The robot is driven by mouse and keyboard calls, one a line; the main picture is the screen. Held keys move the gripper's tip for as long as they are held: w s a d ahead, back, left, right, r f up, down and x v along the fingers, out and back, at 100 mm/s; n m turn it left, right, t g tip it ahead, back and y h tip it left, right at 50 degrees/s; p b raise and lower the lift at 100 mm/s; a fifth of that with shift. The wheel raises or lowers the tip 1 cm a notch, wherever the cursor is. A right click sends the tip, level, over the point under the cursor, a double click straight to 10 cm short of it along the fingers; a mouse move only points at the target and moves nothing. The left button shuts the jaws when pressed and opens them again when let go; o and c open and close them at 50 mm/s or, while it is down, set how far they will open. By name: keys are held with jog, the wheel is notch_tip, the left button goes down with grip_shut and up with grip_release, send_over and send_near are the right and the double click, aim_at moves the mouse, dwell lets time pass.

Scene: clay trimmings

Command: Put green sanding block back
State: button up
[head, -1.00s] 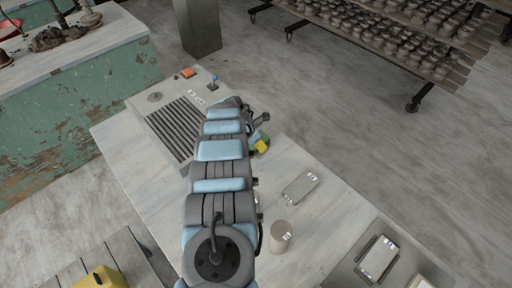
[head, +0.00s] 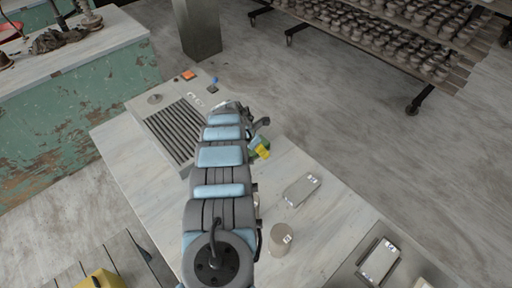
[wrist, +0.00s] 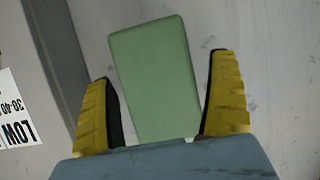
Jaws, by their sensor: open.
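The green sanding block (wrist: 152,78) lies on a pale surface in the wrist view, slightly tilted in the picture. My gripper (wrist: 166,100) is open, with one yellow-padded finger on each side of the block's near part. Gaps show between the block and both fingers. The block's near end is hidden behind the gripper body. In the head view my gripper (head: 262,151) is over the table, right of the ribbed grey panel, and a little green shows beside its yellow finger.
A grey ribbed panel (head: 175,132) stands at the table's back left. A printed label (wrist: 14,112) reads "LOW". A grey slab (head: 301,190) and a beige cylinder (head: 281,239) are on the table's right. A grey tray (head: 376,262) is at lower right.

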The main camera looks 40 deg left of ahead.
jog(key=shift+p+v, duration=0.45)
jog(key=shift+v, duration=1.95)
jog(key=shift+p+v, duration=0.6)
jog(key=shift+v, duration=3.1)
